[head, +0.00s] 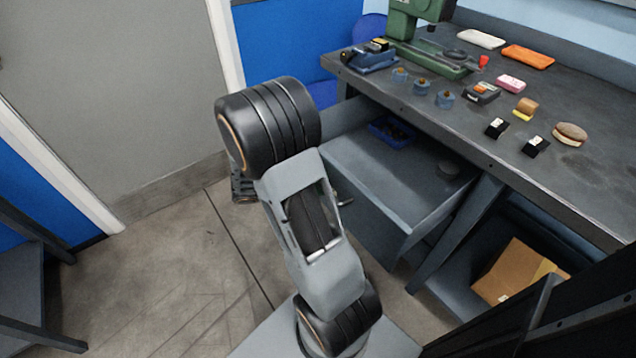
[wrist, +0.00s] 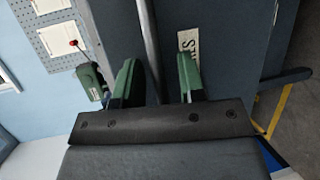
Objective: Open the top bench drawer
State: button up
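The bench drawer (head: 385,182) stands pulled out from under the bench top in the head view, with its inside exposed. A blue tray (head: 379,133) and a dark round thing (head: 447,170) sit in it. In the wrist view a dark grey front panel (wrist: 225,40) bears a partly hidden paper label (wrist: 187,42) and a long bar handle (wrist: 148,35). My gripper (wrist: 157,80) has its two green fingers apart, on either side of the handle's line and closer to it on the left. Contact cannot be made out. My arm hides most of the gripper in the head view.
The bench top (head: 420,105) holds a green press (head: 405,30), small jars, black blocks and a bun-like thing (head: 570,132). A cardboard box (head: 515,270) lies on the lower shelf at right. The floor (head: 170,260) at left is clear.

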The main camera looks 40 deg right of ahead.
jog(key=p+v, duration=0.1)
jog(key=v, duration=1.2)
jog(key=shift+w+a+p, duration=0.2)
jog(key=shift+a+p, duration=0.15)
